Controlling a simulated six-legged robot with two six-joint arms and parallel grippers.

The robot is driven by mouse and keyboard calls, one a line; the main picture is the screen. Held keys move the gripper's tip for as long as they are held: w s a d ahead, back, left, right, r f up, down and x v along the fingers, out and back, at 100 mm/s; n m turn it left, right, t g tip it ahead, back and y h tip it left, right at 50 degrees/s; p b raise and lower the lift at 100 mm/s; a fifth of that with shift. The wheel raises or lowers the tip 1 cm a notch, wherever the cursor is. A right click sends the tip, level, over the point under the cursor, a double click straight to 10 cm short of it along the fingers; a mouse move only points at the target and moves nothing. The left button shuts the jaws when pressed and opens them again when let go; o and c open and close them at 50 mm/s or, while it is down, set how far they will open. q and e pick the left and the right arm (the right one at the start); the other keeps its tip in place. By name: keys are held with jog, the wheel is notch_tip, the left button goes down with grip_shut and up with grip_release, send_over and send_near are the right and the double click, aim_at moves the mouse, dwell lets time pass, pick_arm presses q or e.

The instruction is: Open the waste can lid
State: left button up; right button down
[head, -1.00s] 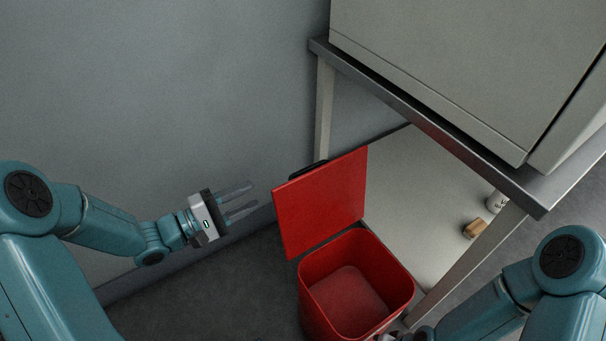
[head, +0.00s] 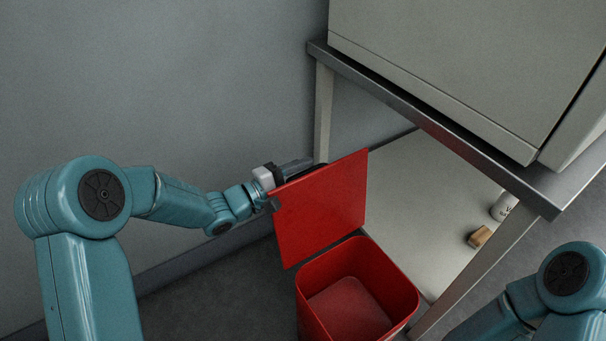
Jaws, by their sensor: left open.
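The red waste can (head: 398,293) stands on the floor at the bottom centre, and its empty inside shows. Its red lid (head: 322,208) stands raised, tilted up on the can's left side. My left gripper (head: 298,165) is open at the lid's upper left edge, with its fingers partly hidden behind the lid. I cannot tell whether it touches the lid. My right arm shows at the lower right, but its gripper is out of the frame.
A table with a dark metal edge (head: 440,125) stands to the right, carrying a large grey box-shaped appliance (head: 450,60). On its lower shelf (head: 415,195) are a small wooden block (head: 479,237) and a white cup-like container (head: 503,206). A grey wall (head: 160,80) is behind.

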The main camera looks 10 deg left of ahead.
aim_at(313, 183)
pick_arm(q)
grip_shut()
jog(key=shift+s+d+r+m+p, duration=0.25)
jog(key=shift+s+d+r+p, duration=0.25)
jog(key=shift+s+d, duration=0.15)
jog(key=shift+s+d+r+m+p, duration=0.25)
jog(key=shift+s+d+r+p, duration=0.15)
jog(key=shift+s+d, duration=0.2)
jog(key=shift+s+d+f, duration=0.1)
jog(key=shift+s+d, duration=0.05)
grip_release()
jog(key=shift+s, duration=0.1)
